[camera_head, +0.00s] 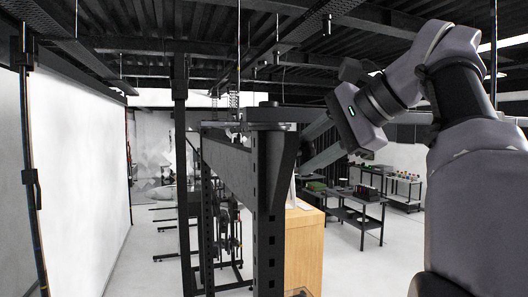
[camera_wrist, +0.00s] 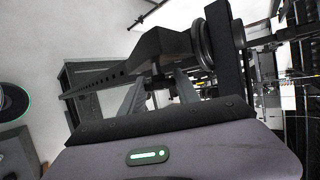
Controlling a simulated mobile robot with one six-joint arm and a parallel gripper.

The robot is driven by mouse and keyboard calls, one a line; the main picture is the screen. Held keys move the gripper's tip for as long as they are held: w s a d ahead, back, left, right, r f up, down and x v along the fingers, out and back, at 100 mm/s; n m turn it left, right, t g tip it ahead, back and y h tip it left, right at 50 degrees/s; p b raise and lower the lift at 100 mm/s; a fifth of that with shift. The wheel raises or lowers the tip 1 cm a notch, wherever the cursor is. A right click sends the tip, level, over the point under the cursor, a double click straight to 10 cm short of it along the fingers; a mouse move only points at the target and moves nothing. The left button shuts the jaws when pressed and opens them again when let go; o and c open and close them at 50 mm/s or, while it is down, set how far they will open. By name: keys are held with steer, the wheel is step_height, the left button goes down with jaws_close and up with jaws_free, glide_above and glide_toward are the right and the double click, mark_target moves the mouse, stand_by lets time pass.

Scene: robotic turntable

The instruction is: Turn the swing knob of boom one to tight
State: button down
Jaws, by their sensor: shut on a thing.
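The dark boom (camera_head: 232,168) runs from the upright perforated post (camera_head: 268,240) toward the back left in the head view. A dark bracket and boom arm (camera_wrist: 150,52) also show in the wrist view, beside a round disc (camera_wrist: 216,44). My gripper (camera_head: 306,160) reaches in from the right, close against the right side of the post head. Its tips are partly hidden there. In the wrist view my gripper (camera_wrist: 160,92) has its fingers under the bracket, shut on a small dark part at the joint, apparently the swing knob. The knob's marking cannot be read.
A wooden cabinet (camera_head: 304,245) stands just right of the post. Black work tables (camera_head: 352,212) with small items stand farther right. A white wall panel (camera_head: 78,170) is on the left.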

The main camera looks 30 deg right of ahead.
steer(key=shift+f, duration=0.15)
stand_by(0.4)
steer(key=c, duration=1.1)
jaws_free()
steer(key=shift+c, duration=0.2)
steer(key=shift+o, duration=1.1)
steer(key=shift+w, duration=0.1)
steer(key=shift+a, duration=0.1)
